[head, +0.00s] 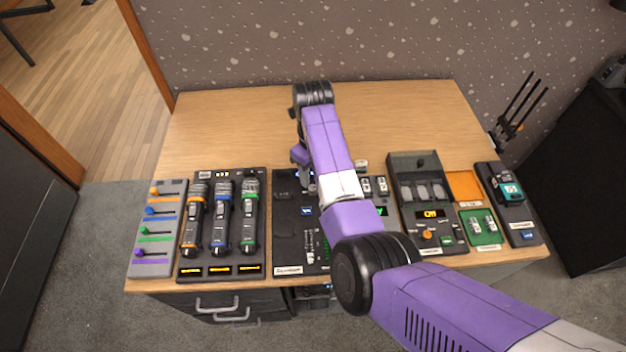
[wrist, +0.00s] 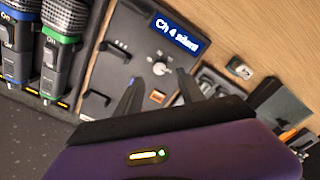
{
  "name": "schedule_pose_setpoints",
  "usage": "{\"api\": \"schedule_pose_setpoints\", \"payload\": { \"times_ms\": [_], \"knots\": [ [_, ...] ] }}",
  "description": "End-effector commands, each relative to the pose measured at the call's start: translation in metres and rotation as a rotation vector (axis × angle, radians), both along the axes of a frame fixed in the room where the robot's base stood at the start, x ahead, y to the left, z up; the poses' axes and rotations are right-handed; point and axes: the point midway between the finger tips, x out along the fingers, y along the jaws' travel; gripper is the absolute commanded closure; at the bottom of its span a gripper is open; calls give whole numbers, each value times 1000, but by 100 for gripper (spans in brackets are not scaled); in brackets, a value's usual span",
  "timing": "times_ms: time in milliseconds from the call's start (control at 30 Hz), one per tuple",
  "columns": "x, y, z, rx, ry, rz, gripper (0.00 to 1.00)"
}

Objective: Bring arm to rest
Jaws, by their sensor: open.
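My purple and white arm reaches over the wooden table, bending down at a black joint near its middle. My gripper (head: 309,185) is partly hidden behind the arm in the head view, low over a black control panel (head: 285,215). In the wrist view my gripper (wrist: 160,84) shows two dark fingers spread apart with nothing held between them. Beyond the fingertips the same panel (wrist: 125,60) carries a small silver knob (wrist: 160,68), black handles and a blue display (wrist: 175,30) reading "Ch 4 silent". I cannot tell whether the fingers touch the panel.
A grey fader panel (head: 150,262) with coloured sliders lies at the far left. Beside it a black rack (head: 221,273) holds three microphones. Right of my arm stand a dark case (head: 405,165), an orange tray (head: 463,186) and a black device (head: 524,225). The table's back (head: 230,125) is clear.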

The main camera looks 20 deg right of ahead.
Motion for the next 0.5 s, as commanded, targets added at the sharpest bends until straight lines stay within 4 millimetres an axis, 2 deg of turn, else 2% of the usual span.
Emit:
{"api": "schedule_pose_setpoints", "payload": {
  "times_ms": [200,500],
  "knots": [
    [0,0,18,0,0,1,54],
    [0,0,20,0,0,0,54]
  ]
}}
